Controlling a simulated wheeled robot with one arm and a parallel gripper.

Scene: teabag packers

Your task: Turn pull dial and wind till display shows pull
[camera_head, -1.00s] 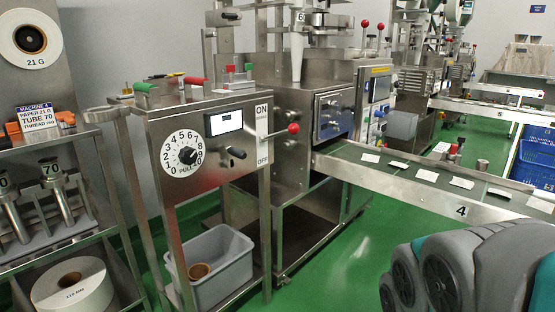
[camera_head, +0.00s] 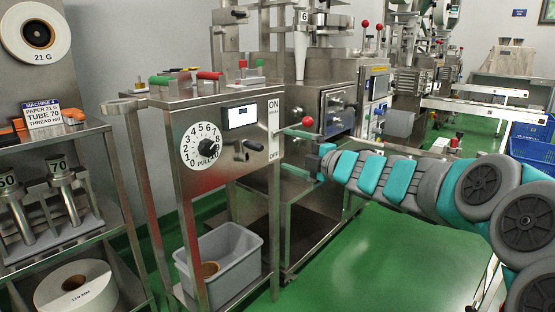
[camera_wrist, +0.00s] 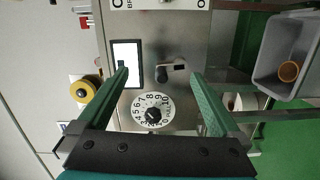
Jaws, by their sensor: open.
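The pull dial (camera_head: 203,146) is a white round disc with numbers and a black knob, on the front of a steel machine. The wrist view also shows the dial (camera_wrist: 152,112), low between my fingers. The display (camera_head: 240,116) is a lit white screen above and right of the dial; I cannot read it. A dark crank (camera_head: 253,146) sits below the display, and in the wrist view the crank (camera_wrist: 172,73) lies between the fingertips. My gripper (camera_head: 283,149) is open and empty, in front of the panel's right side, apart from dial and crank.
A grey bin (camera_head: 222,262) with a brown roll stands below. A shelf with posts and rolls is at left. Green floor (camera_head: 350,255) is clear at front right.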

